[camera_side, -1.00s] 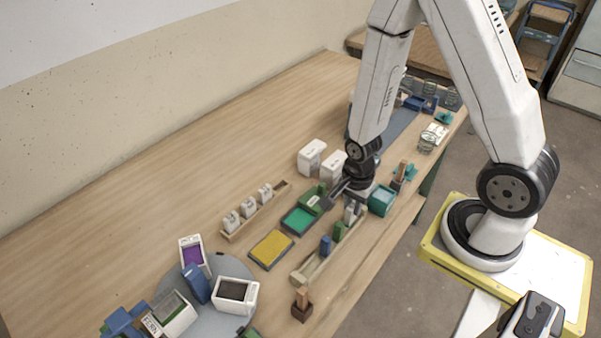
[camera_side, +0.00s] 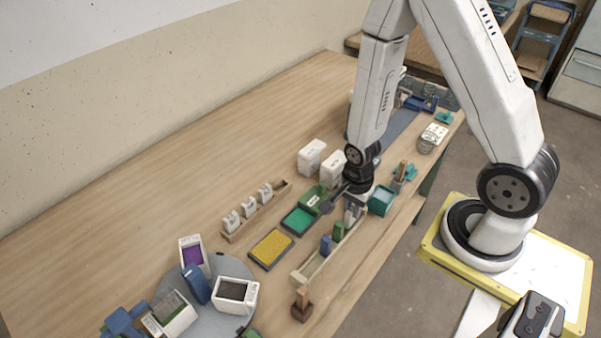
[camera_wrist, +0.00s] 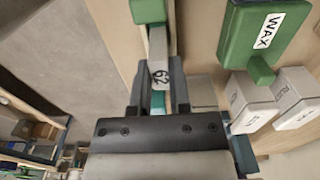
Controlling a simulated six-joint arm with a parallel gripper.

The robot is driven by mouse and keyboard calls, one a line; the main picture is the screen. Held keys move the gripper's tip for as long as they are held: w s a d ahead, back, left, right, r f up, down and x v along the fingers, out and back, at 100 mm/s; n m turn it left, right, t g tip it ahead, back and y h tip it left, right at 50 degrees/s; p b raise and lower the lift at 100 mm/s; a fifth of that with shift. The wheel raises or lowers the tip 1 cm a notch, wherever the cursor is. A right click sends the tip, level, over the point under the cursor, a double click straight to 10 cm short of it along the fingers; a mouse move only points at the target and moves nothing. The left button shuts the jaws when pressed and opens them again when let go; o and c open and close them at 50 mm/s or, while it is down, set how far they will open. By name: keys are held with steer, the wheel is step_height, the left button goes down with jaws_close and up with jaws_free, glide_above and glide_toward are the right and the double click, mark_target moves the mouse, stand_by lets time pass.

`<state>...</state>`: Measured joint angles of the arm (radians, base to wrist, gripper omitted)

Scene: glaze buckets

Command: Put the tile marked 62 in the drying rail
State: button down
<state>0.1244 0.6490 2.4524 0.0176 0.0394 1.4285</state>
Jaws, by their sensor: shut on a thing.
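The grey tile marked 62 (camera_wrist: 158,50) stands between my gripper's fingers (camera_wrist: 158,85) in the wrist view, its number facing the camera. My gripper (camera_side: 350,200) is shut on it. In the side view the tile (camera_side: 350,214) shows just below the fingers, at the far end of a long wooden rail (camera_side: 307,268). A green tile (camera_side: 339,231) and a blue tile (camera_side: 326,246) stand in that rail. I cannot tell whether tile 62 touches the rail's bottom. No label shows which rail is the drying rail.
Green (camera_side: 299,221) and yellow (camera_side: 270,250) trays lie between the rails. White tubs (camera_side: 312,157) stand behind my gripper, and a teal box (camera_side: 382,200) is close on its right. The table's back left is clear.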

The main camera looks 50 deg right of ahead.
steer(key=shift+f, duration=0.25)
stand_by(0.3)
steer(key=shift+c, duration=2.4)
jaws_free()
steer(key=shift+r, duration=3.5)
steer(key=w+a+r+n+t, duration=0.2)
steer(key=r+n, duration=0.7)
steer(key=n, duration=0.9)
steer(key=shift+w+a+r+t, duration=0.15)
steer(key=shift+w+a+t, duration=0.2)
steer(key=shift+a, duration=0.25)
